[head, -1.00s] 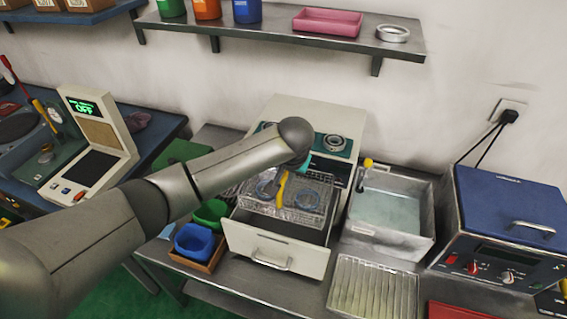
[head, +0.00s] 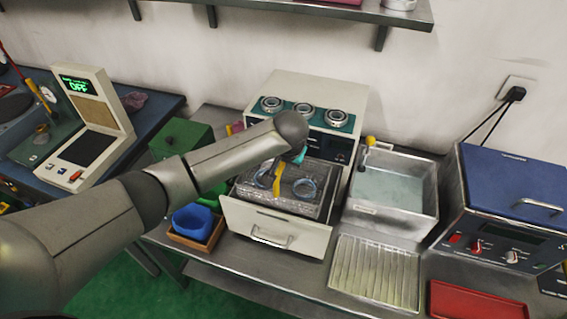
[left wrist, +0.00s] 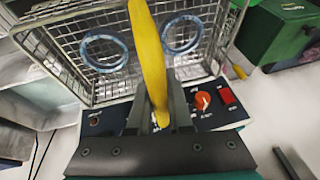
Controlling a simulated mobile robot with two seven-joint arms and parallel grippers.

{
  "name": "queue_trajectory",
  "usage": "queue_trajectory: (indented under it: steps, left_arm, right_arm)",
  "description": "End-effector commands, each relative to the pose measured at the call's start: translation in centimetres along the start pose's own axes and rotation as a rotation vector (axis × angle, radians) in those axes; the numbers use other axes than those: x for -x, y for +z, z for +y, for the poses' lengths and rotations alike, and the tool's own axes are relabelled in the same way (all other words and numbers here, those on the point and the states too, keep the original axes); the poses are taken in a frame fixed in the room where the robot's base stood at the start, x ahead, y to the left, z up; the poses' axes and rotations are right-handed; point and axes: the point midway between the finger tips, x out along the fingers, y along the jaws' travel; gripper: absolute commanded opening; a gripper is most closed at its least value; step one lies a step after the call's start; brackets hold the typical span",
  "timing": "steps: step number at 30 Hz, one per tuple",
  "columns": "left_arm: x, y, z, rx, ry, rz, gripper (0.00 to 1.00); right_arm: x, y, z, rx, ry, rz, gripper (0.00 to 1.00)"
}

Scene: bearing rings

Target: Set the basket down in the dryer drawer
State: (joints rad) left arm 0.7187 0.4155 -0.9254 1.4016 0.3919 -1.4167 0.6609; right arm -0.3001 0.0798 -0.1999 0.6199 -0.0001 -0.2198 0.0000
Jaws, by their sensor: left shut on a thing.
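The wire basket (head: 300,203) sits within the outline of the open dryer drawer (head: 277,238), low in it. I cannot tell whether its bottom touches the drawer floor. Two bluish rings (head: 306,189) are in the basket, and both show in the left wrist view (left wrist: 104,52). My left gripper (left wrist: 158,120) is shut on the basket's yellow handle (left wrist: 149,55), which stands up from the basket. In the head view, my left arm hides part of the dryer (head: 310,88) and the gripper's upper part. My right gripper is not in view.
A metal bath (head: 393,213) with liquid and a ribbed tray (head: 375,272) stand right of the drawer. A blue-topped box (head: 515,190) is farther right. A blue bin (head: 193,222) stands left of the drawer. A shelf (head: 300,12) runs above the dryer.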

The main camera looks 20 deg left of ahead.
Motion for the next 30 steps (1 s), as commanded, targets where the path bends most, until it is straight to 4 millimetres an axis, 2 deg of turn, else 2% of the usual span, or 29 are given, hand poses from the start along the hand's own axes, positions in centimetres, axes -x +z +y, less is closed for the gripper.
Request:
queue_trajectory:
  steps: [30]
  left_arm:
    - [-9.7, 3.9, 2.2, 0.002, 0.001, 0.003, 0.0]
  right_arm:
    - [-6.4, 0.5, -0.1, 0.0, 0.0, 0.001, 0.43]
